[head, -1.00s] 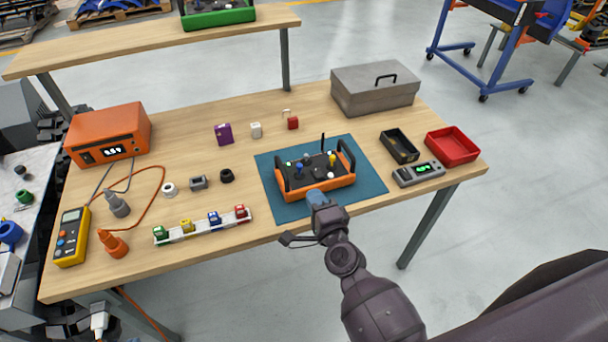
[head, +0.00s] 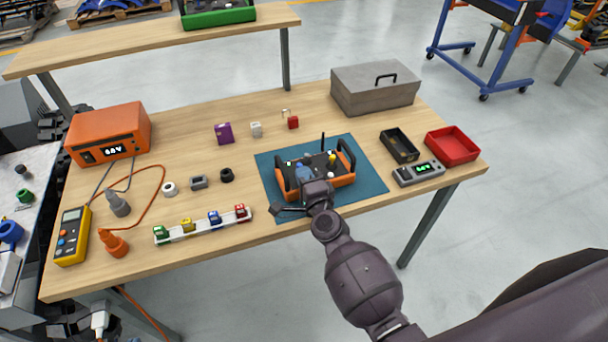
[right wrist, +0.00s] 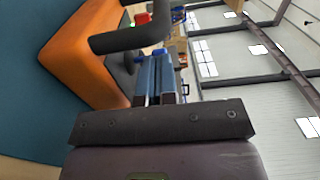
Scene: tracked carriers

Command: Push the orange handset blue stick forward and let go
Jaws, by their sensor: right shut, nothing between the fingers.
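The orange handset (head: 345,181) lies on a teal mat (head: 370,190), with black handles at its ends and small sticks and buttons on its dark top. My right gripper (head: 303,170) is over its left part, fingers shut and empty, where the blue stick stands; the gripper hides the stick in the head view. In the right wrist view the blue-grey fingers (right wrist: 160,80) point over the handset (right wrist: 80,45), past a black handle (right wrist: 128,40). A brighter blue bit (right wrist: 160,52) at their tips may be the stick; contact cannot be told. My left gripper is not in view.
A grey toolbox (head: 365,92) stands behind. A white rack (head: 203,228) of coloured blocks lies left of the mat.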

